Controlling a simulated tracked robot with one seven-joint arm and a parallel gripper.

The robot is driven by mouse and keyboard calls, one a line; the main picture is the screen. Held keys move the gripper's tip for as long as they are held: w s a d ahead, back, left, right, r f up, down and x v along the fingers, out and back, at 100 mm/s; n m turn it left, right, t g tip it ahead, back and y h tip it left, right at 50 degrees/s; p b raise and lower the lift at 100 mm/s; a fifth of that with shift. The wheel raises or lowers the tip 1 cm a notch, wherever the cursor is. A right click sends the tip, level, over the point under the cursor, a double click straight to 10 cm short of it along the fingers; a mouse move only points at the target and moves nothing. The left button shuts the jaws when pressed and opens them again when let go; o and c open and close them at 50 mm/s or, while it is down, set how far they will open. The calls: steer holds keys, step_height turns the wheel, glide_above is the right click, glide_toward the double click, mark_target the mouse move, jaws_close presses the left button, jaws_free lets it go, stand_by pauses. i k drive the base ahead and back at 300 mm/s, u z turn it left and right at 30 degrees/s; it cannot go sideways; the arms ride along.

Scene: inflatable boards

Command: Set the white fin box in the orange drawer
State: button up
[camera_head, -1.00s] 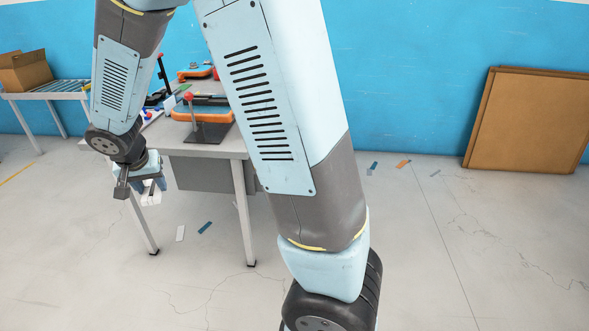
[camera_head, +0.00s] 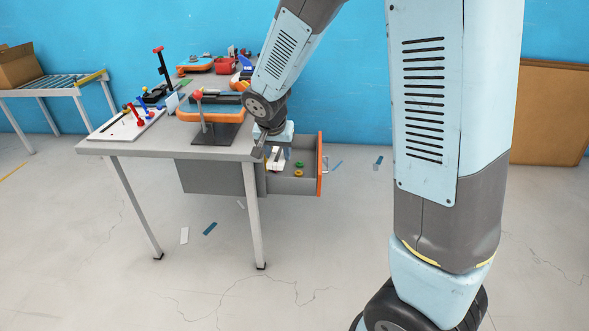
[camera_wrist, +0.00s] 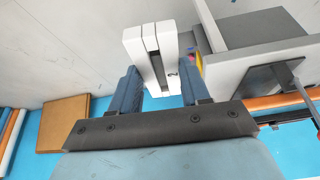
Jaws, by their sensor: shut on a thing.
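The white fin box (camera_head: 276,165) is held in my gripper (camera_head: 273,150) at the left end of the open drawer in the head view. In the wrist view the white slotted fin box (camera_wrist: 152,52) sits between the two blue fingers of my gripper (camera_wrist: 160,82). The drawer with the orange front (camera_head: 320,164) is pulled out from under the table's right side. I cannot tell whether the box is above the drawer floor or touching it.
A green ring (camera_head: 299,165) and a yellow ring (camera_head: 298,173) lie in the drawer. The grey table (camera_head: 205,148) bears an orange press (camera_head: 212,114) near the arm. Cardboard sheets (camera_head: 550,115) lean on the blue wall.

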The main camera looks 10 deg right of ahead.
mark_target(292, 157)
steer(key=z, duration=0.3)
steer(key=i, duration=1.05)
steer(key=u, duration=0.15)
